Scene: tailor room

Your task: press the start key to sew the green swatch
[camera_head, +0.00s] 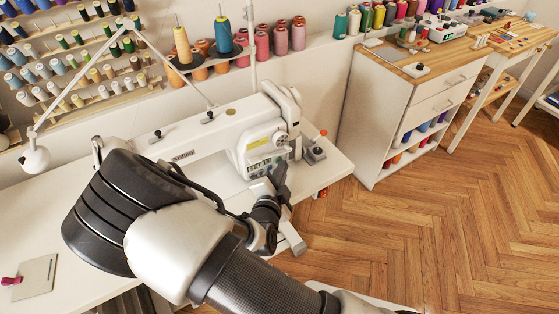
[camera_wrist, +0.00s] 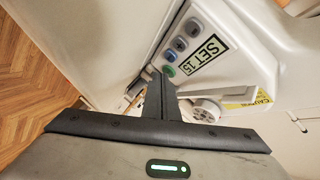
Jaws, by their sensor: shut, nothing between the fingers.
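The sewing machine (camera_head: 205,140) stands on the white table. In the wrist view its panel has a green key (camera_wrist: 169,71), blue-grey plus and minus keys (camera_wrist: 180,43), and a display (camera_wrist: 203,55) that reads "SET 15". I take the green key to be the start key. My gripper (camera_wrist: 158,82) is shut and empty, with its fingertips just below and left of the green key. I cannot tell whether they touch it. In the head view my gripper (camera_head: 277,180) is in front of the machine's head. The green swatch is not visible in either view.
A handwheel-like round knob (camera_wrist: 205,109) sits near my gripper. A thread stand with orange and blue cones (camera_head: 222,35) rises behind the machine. A white cabinet (camera_head: 385,125) stands to the right. A grey pad (camera_head: 36,278) lies on the table at the left.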

